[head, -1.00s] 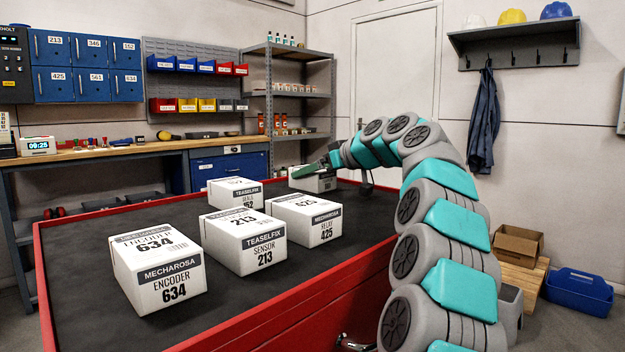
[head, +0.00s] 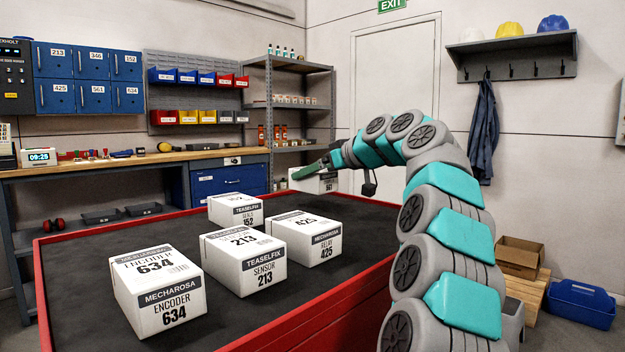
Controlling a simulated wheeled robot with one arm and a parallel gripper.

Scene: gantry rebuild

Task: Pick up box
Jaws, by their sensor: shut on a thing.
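My gripper (head: 312,170) is at the far right end of the red-rimmed table (head: 340,318), reached out by my teal and grey arm. It is shut on a white box marked 561 (head: 326,184), partly hidden behind the gripper. Whether the box touches the table I cannot tell for sure. Other white boxes rest on the dark mat: encoder box 634 (head: 160,290), sensor box 213 (head: 242,262), relay box 425 (head: 303,238) and box 152 (head: 236,209).
A workbench (head: 120,164) with blue drawers stands behind the table on the left. A metal shelf (head: 300,100) stands at the back. A cardboard box (head: 519,258) and a blue tote (head: 580,303) are on the right. The mat's near right part is clear.

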